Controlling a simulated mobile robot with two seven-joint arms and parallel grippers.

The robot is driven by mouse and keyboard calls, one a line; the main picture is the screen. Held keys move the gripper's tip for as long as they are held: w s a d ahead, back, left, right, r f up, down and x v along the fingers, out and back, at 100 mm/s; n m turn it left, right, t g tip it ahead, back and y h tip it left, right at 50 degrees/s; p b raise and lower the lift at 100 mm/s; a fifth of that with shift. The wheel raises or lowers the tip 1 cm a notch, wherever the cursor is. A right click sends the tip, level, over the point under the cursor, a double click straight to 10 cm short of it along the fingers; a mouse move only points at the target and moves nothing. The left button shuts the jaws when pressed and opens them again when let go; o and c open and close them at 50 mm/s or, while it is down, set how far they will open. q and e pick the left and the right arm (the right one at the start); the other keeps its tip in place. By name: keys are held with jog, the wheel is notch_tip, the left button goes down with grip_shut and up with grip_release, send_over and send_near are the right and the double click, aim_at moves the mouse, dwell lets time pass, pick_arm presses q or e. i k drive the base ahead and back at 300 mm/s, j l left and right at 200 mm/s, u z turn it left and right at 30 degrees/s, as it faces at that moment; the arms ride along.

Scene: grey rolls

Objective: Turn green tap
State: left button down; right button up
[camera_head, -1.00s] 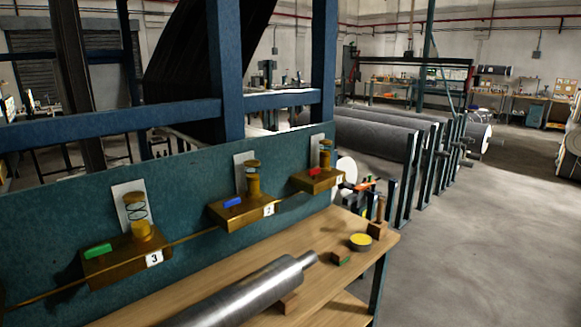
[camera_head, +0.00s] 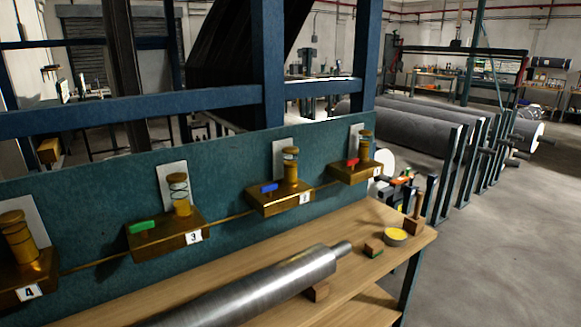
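The green tap (camera_head: 142,226) is a small green handle on top of a brass block (camera_head: 168,238) labelled 3, fixed to the teal panel (camera_head: 105,200). A brass cylinder with a coil (camera_head: 180,194) stands on the same block, right of the handle. The green handle lies roughly lengthwise along the block's left part. Neither of my grippers shows in the head view.
Brass blocks with a blue tap (camera_head: 269,188) and a red tap (camera_head: 352,162) stand to the right; block 4 (camera_head: 28,284) is at the left edge. Below, a wooden bench (camera_head: 250,252) bears a metal roller (camera_head: 250,290) and a yellow-topped tin (camera_head: 395,237). Open floor (camera_head: 500,240) lies right.

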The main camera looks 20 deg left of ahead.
aim_at(142, 227)
jog(key=u, duration=0.4)
jog(key=j+u, duration=0.15)
jog(key=u, duration=0.2)
jog(key=j+u, duration=0.1)
jog(key=u, duration=0.3)
